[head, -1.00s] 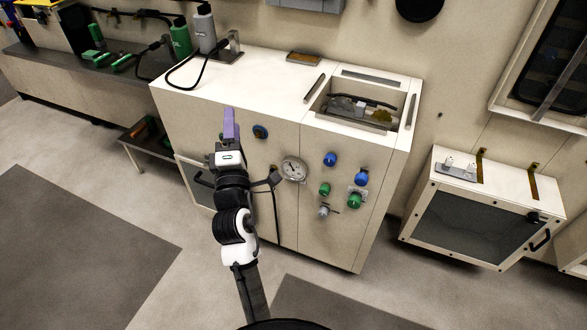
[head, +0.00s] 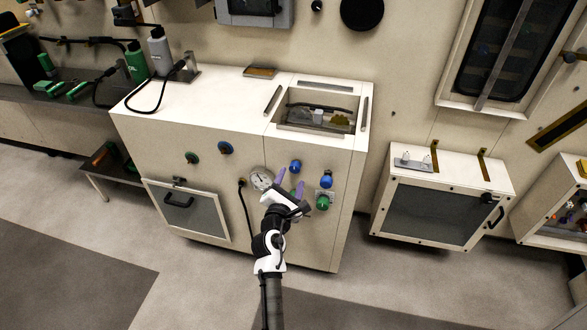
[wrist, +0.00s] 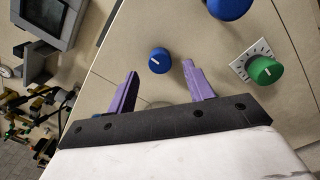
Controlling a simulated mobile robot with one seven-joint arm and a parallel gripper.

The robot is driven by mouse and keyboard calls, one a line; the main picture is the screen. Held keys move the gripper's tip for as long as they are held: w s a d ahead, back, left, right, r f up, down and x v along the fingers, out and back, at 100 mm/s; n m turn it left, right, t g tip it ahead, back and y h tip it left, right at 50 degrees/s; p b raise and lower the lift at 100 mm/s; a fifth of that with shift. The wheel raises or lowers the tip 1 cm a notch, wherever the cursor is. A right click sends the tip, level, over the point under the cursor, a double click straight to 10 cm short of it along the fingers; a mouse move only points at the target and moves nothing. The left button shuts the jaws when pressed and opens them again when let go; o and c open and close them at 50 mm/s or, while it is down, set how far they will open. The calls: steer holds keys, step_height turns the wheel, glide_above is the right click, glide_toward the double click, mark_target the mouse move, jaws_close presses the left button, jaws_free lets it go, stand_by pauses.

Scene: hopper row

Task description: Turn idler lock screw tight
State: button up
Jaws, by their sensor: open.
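No label reads as the idler lock screw, so I cannot tell which control it is. The cabinet front has a blue knob (head: 295,167) at upper left, a second blue knob (head: 326,180) to its right, and a green knob (head: 323,202) on a square dial plate below. My gripper (head: 290,183) is in front of this panel, purple fingers apart and empty. In the wrist view, a small blue knob with a white line (wrist: 159,60) shows between and beyond the fingertips, not gripped. The green dial knob (wrist: 263,70) is right of them. My gripper hides the panel's lower left.
A round gauge (head: 261,179) is just left of my gripper, with a black cable hanging beside it. An open hopper (head: 290,118) is in the cabinet top. A low glass-fronted box (head: 437,168) stands to the right. The floor in front is clear.

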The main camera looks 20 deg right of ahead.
mark_target(294, 170)
steer(key=shift+x, duration=2.15)
steer(key=c, duration=1)
